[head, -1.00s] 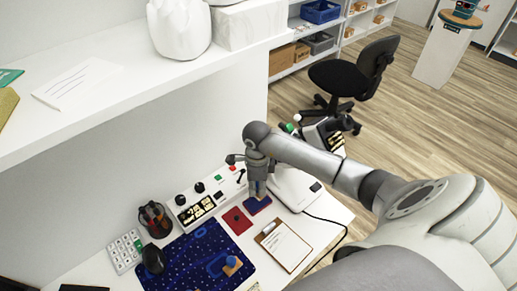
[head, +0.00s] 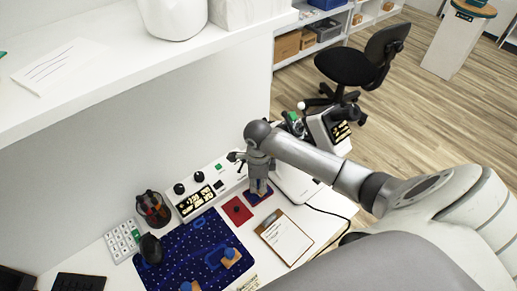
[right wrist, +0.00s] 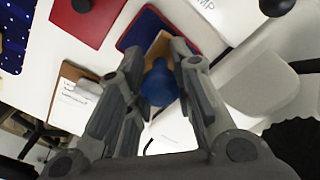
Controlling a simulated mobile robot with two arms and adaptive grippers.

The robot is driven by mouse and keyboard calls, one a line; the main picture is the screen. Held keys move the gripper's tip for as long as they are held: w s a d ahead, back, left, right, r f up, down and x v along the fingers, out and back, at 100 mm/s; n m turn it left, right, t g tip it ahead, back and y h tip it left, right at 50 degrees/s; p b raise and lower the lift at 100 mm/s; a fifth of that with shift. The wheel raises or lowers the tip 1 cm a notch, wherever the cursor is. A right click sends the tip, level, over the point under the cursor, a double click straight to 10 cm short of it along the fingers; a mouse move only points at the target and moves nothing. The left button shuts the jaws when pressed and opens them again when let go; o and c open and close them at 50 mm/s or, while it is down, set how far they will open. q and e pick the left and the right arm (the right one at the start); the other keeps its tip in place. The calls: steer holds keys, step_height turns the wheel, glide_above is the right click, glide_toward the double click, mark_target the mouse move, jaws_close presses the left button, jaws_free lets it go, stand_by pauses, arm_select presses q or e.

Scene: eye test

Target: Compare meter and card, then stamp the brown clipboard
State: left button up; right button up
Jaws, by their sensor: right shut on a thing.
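My right gripper (head: 258,178) is shut on a stamp with a blue knob (right wrist: 160,86) and a wooden base (right wrist: 160,46). It holds the stamp over a dark blue pad with a red edge (right wrist: 138,30); I cannot tell if they touch. The brown clipboard (head: 270,227) lies with a white sheet on the desk, right of the red pad (head: 237,212). It also shows in the right wrist view (right wrist: 70,76). A white meter box (head: 196,204) with a lit dark display stands behind the mat; its reading is too small. A written card (head: 58,66) lies on the shelf. My left gripper is out of view.
Two more stamps, one at the mat's right side (head: 231,258) and one at its front (head: 186,287), are on the starry blue mat (head: 180,250). A white device (head: 328,130) stands behind my arm.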

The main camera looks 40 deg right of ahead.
steer(key=shift+f+b, duration=0.6)
stand_by(1.7)
steer(key=shift+r+p, duration=2.45)
steer(key=shift+r, duration=1.15)
steer(key=shift+f, duration=0.1)
